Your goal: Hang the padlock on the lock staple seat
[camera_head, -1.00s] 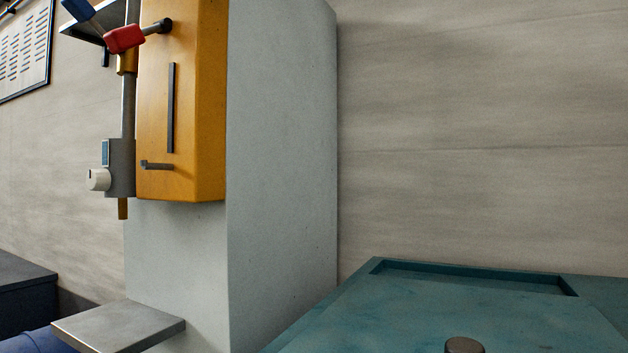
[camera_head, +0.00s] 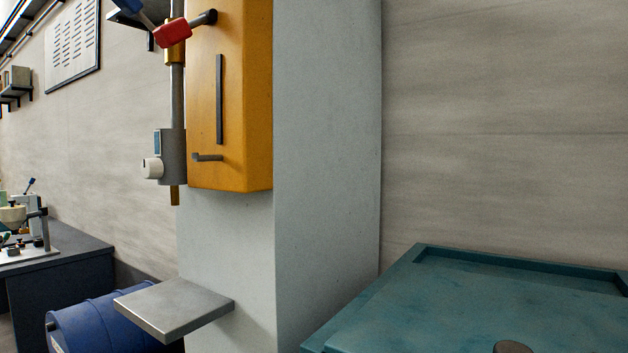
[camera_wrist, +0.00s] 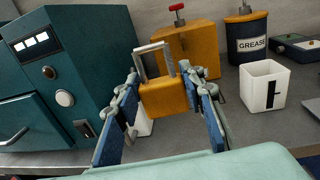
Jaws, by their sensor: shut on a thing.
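In the wrist view, a yellow padlock (camera_wrist: 163,97) with a pale metal shackle (camera_wrist: 153,61) sits upright between the fingers of my gripper (camera_wrist: 164,88). The blue fingers are shut on its body from both sides, and the shackle stands free above them. In the head view my gripper and the padlock do not show. A tall yellow housing (camera_head: 230,100) there has a dark vertical bar (camera_head: 219,99) and a small dark peg-like piece (camera_head: 207,157) low on its face. I cannot tell whether either is the lock staple seat.
In the wrist view, a teal cabinet (camera_wrist: 82,60) stands left; a white cup (camera_wrist: 262,88), grease can (camera_wrist: 246,38) and orange container (camera_wrist: 183,50) stand right and behind. In the head view, a metal shelf (camera_head: 175,306) juts below the yellow housing, above a blue drum (camera_head: 95,325).

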